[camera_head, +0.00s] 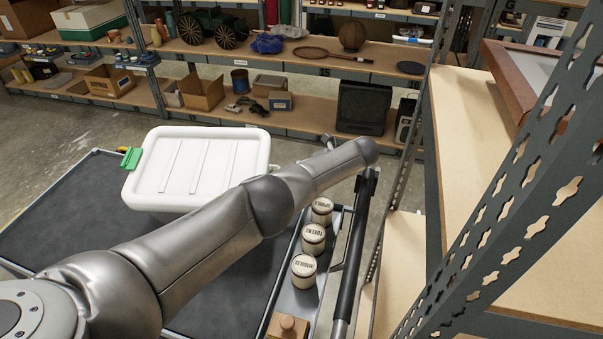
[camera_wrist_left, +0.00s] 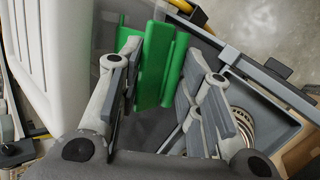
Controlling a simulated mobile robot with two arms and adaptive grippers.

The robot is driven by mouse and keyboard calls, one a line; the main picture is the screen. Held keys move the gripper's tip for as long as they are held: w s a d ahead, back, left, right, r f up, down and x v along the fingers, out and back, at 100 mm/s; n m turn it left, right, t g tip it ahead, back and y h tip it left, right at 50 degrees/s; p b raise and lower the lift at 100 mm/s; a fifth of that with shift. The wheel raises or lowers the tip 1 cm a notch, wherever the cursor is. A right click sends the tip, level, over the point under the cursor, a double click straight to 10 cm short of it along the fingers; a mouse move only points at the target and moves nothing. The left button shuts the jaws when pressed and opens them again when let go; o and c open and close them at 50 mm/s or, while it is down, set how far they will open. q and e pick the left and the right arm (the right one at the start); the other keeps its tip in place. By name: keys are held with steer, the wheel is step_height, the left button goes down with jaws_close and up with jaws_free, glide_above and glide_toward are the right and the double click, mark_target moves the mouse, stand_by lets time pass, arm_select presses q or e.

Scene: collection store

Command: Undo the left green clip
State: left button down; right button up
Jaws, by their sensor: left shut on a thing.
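A white lidded box (camera_head: 197,165) stands on the dark cart top. A green clip (camera_head: 131,157) sits at its left end in the head view. In the left wrist view a green clip (camera_wrist_left: 153,62) stands beside the white box (camera_wrist_left: 52,55). My left gripper (camera_wrist_left: 157,85) has its fingers on both sides of this clip and is shut on it. In the head view my left arm crosses in front of the box's right end, and the gripper and the clip it holds are hidden behind it. My right gripper is not in view.
Several labelled jars (camera_head: 312,238) stand in a narrow tray along the cart's right side, by a black rail (camera_head: 352,250). A metal shelf upright (camera_head: 500,200) is close on the right. The dark cart top (camera_head: 60,225) is bare left of the box.

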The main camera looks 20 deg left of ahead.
arm_select(q)
steer(key=shift+s+f, duration=0.2)
steer(key=shift+f, duration=0.3)
steer(key=c, duration=1.5)
jaws_free()
steer(key=o, duration=0.5)
steer(key=shift+w+a, duration=0.1)
steer(key=shift+a, duration=0.1)
steer(key=shift+w, duration=0.1)
steer(key=shift+d+r, duration=0.15)
steer(key=v, duration=1.1)
steer(key=shift+d+r, duration=0.15)
steer(key=shift+r, duration=0.1)
steer(key=shift+w, duration=0.1)
steer(key=shift+f, duration=0.1)
